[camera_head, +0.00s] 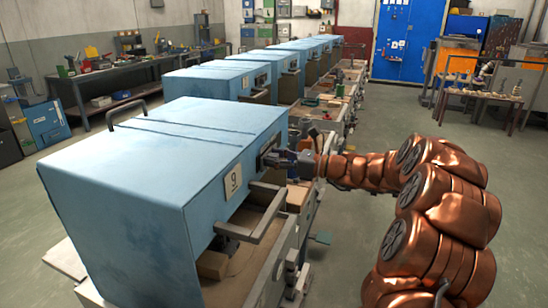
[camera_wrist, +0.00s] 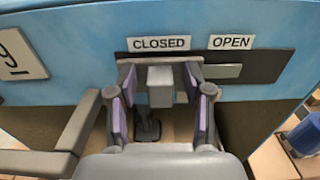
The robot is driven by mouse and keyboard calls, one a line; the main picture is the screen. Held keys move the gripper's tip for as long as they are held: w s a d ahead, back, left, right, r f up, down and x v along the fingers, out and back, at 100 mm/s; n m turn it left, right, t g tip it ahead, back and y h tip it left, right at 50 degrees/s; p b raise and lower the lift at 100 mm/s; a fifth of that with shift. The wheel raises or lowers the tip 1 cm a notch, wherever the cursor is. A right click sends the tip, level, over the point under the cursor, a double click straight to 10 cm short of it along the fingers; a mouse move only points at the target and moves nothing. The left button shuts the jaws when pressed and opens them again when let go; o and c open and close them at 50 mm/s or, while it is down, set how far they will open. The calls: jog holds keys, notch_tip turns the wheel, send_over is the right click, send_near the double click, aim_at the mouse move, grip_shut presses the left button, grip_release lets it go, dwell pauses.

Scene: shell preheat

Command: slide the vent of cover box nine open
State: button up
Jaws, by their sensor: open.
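Cover box nine (camera_head: 120,190) is a large light-blue box with a "9" plate (camera_head: 232,180) on its front side; the plate also shows in the wrist view (camera_wrist: 20,55). In the wrist view its vent (camera_wrist: 262,66) is a dark strip under the labels CLOSED (camera_wrist: 160,43) and OPEN (camera_wrist: 231,42). The vent's grey block-shaped knob (camera_wrist: 160,86) sits below CLOSED. My gripper (camera_wrist: 160,70) is open, with one finger on each side of the knob and a small gap showing at each side. In the head view my gripper (camera_head: 275,158) is at the box's front face.
A grey bar handle (camera_head: 252,222) projects from the box's front below the number plate; it is left of my gripper in the wrist view (camera_wrist: 75,140). More blue boxes (camera_head: 215,80) stand in a row behind. Open floor (camera_head: 375,110) lies to the right.

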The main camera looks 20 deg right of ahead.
grip_shut()
dwell(0.3)
dwell(0.3)
